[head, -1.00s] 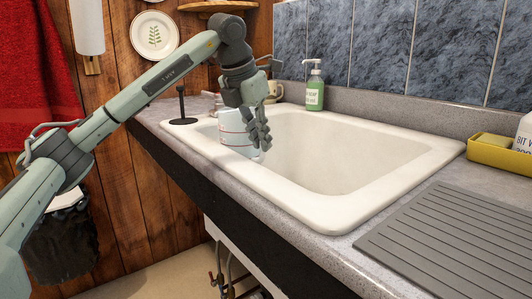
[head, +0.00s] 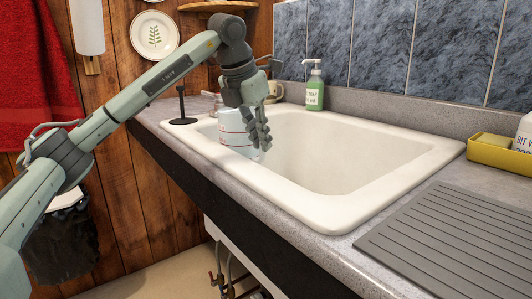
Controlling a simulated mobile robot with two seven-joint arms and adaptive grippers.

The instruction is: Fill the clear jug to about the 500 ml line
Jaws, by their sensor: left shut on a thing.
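The clear jug (head: 234,134) with red marks stands upright at the left end of the white sink (head: 342,214). My left gripper (head: 260,140) is shut on the jug from its right side and hides part of it. The marks are too small to read, and I cannot tell the water level in the jug. The tap is not clearly visible; my left arm covers the area behind the jug. My right gripper is not in view.
A green soap bottle (head: 315,88) and a mug (head: 274,91) stand behind the sink. A black stand (head: 182,108) is at the left on the counter. A grey ridged drainboard (head: 458,240) and a yellow tray (head: 497,152) are at the right. The sink's middle is clear.

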